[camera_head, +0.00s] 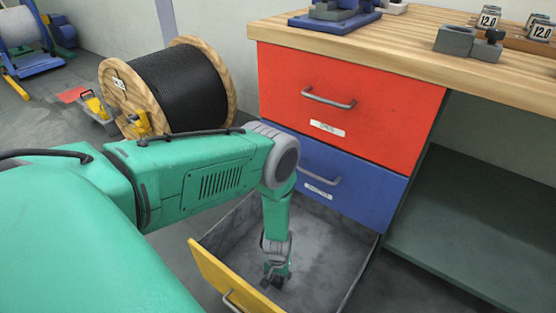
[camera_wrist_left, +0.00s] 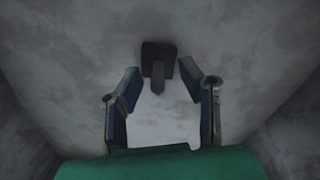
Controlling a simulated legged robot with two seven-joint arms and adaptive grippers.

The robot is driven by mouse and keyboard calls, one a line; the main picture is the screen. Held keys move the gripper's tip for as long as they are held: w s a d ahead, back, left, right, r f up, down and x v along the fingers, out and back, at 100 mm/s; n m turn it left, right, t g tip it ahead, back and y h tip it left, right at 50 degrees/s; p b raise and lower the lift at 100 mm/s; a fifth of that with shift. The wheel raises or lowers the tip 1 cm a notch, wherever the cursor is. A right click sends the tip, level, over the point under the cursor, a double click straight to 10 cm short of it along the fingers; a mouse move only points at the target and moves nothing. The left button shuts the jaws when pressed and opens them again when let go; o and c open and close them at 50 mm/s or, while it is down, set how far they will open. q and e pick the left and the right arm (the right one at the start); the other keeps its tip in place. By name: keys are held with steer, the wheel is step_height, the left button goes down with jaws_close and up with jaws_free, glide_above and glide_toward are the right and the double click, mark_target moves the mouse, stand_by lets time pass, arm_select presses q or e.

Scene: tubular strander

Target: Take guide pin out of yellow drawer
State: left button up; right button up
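The yellow drawer (camera_head: 228,283) is pulled open at the bottom of the cabinet, with a grey inside. My left gripper (camera_head: 275,279) reaches down into it, close to its floor. In the left wrist view the guide pin (camera_wrist_left: 158,58), a dark square block with a greyish stem, lies on the drawer floor. The two fingers of the left gripper (camera_wrist_left: 161,82) are open, one on each side of the pin's stem, with gaps visible; I cannot tell their height above it. In the head view the gripper hides the pin. My right gripper is not in view.
Above the open drawer are a shut blue drawer (camera_head: 350,190) and a shut red drawer (camera_head: 380,110). The wooden worktop (camera_head: 410,40) holds blue and grey fixtures. A cable reel (camera_head: 190,85) stands behind my left arm. An open shelf (camera_head: 470,220) lies at the right.

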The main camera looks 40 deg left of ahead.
arm_select(q)
steer(key=shift+w+d+r, duration=0.1)
steer(key=shift+d, duration=0.05)
jaws_close()
